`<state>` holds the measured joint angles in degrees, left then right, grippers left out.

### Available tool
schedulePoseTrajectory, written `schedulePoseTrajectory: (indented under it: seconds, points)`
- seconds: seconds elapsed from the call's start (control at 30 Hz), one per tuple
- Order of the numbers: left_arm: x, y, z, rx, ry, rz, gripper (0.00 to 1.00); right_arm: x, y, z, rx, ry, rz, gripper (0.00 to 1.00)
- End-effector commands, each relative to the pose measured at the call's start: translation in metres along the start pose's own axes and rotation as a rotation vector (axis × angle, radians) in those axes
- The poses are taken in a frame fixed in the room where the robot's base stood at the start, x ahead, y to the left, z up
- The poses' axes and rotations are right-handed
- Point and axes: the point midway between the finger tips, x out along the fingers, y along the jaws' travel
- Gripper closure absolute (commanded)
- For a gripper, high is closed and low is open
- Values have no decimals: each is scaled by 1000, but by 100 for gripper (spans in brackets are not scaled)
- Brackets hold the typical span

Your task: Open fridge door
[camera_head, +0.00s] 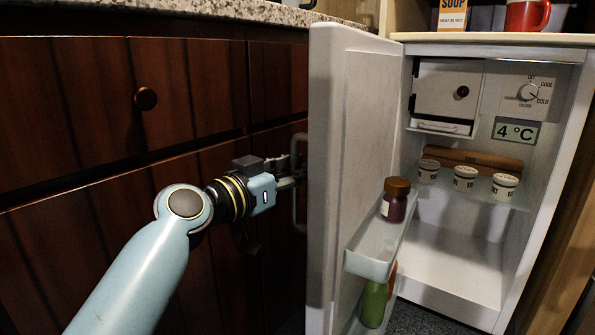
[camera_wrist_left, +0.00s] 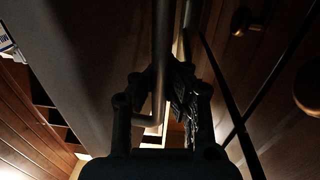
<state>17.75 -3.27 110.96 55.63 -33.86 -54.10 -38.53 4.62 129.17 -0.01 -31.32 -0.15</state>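The fridge door (camera_head: 345,150) stands wide open, swung out toward me, with its outer face turned left to the wooden cabinets. My left gripper (camera_head: 293,178) reaches in from the left at the handle's upper part. In the left wrist view, the handle bar (camera_wrist_left: 161,60) runs between the fingers of the left gripper (camera_wrist_left: 158,78), which are drawn in around it; the contact is dark. The fridge (camera_head: 455,245) interior is exposed. My right gripper is not in view.
The door shelf (camera_head: 372,266) holds a dark jar (camera_head: 395,202) with a brown lid, and a green bottle (camera_head: 373,303) sits lower. Several white tubs (camera_head: 465,178) stand on the inner shelf. Brown cabinet drawers (camera_head: 70,105) with a round knob (camera_head: 146,98) lie close behind my left arm.

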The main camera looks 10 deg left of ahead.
Motion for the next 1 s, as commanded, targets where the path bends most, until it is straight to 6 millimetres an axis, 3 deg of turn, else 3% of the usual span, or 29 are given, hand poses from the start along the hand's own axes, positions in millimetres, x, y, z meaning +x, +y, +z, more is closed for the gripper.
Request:
schedulePoseTrajectory:
  seconds: [0.2, 0.53, 0.8, 1.0]
  points:
    - [-2, -28, 5, 5, -7, 1, 100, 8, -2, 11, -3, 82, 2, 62]
    - [-3, -31, 4, 1, -8, 1, 100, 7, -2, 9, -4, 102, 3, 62]
    - [-2, -31, 2, 1, -4, 1, 64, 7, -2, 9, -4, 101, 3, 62]
    - [-2, -31, 1, 1, -3, 1, 62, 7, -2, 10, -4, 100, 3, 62]
